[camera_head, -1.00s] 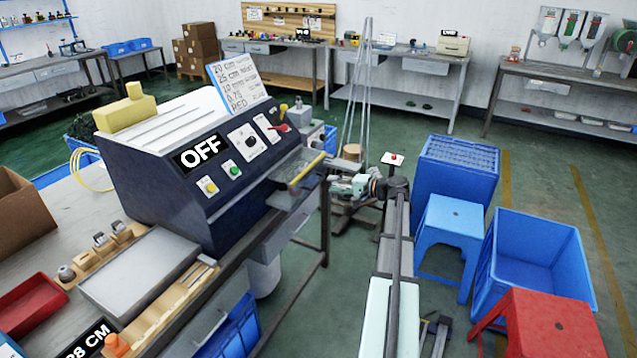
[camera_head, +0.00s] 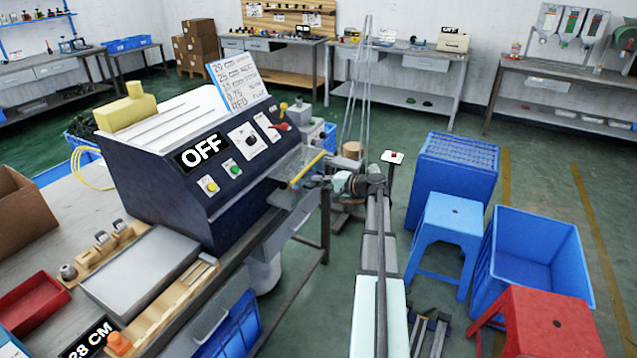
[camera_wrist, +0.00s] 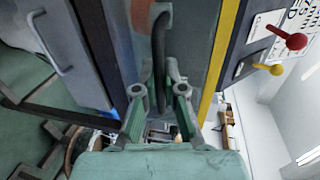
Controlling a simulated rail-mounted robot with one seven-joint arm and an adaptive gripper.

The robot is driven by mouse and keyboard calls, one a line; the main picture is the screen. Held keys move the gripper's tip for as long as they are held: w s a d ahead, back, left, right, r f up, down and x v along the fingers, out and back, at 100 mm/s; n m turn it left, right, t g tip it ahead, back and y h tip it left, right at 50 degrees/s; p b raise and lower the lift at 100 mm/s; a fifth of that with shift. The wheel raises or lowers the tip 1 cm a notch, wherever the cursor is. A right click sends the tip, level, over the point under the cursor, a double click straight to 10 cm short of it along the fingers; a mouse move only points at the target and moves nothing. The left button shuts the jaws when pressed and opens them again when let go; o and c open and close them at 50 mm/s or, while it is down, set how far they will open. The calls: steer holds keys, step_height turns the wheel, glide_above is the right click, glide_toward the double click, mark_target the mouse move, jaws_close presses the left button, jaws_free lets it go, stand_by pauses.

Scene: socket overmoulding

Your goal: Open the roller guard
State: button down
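The roller guard is a see-through panel with a yellow edge bar (camera_head: 306,169) on the right front of the dark blue machine (camera_head: 160,165). The yellow bar runs down the wrist view (camera_wrist: 222,60), beside a greenish panel. A dark upright handle-like bar (camera_wrist: 159,55) stands out just beyond my fingers. My gripper (camera_head: 326,182) is at the machine's front, close to the guard. In the wrist view its two green fingers (camera_wrist: 159,92) are apart, with the dark bar lined up between them. I cannot tell whether they touch it.
The machine's panel reads OFF and has buttons, with a red lever (camera_wrist: 290,40) and a yellow lever (camera_wrist: 268,69) near the guard. A metal shelf (camera_head: 290,195) juts out below. Blue crates (camera_head: 535,260) and stools (camera_head: 452,225) stand on the floor to the right.

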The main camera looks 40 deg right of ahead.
steer(key=s+a+b, duration=0.2)
steer(key=s+a, duration=0.2)
steer(key=a, duration=0.5)
steer(key=s+a+b, duration=0.3)
steer(key=s+a, duration=0.1)
steer(key=a, duration=0.6)
steer(key=shift+s+a, duration=0.25)
steer(key=shift+s, duration=0.15)
steer(key=c, duration=1.2)
jaws_free()
steer(key=shift+c, duration=0.2)
steer(key=shift+d, duration=0.1)
steer(key=v, duration=1.2)
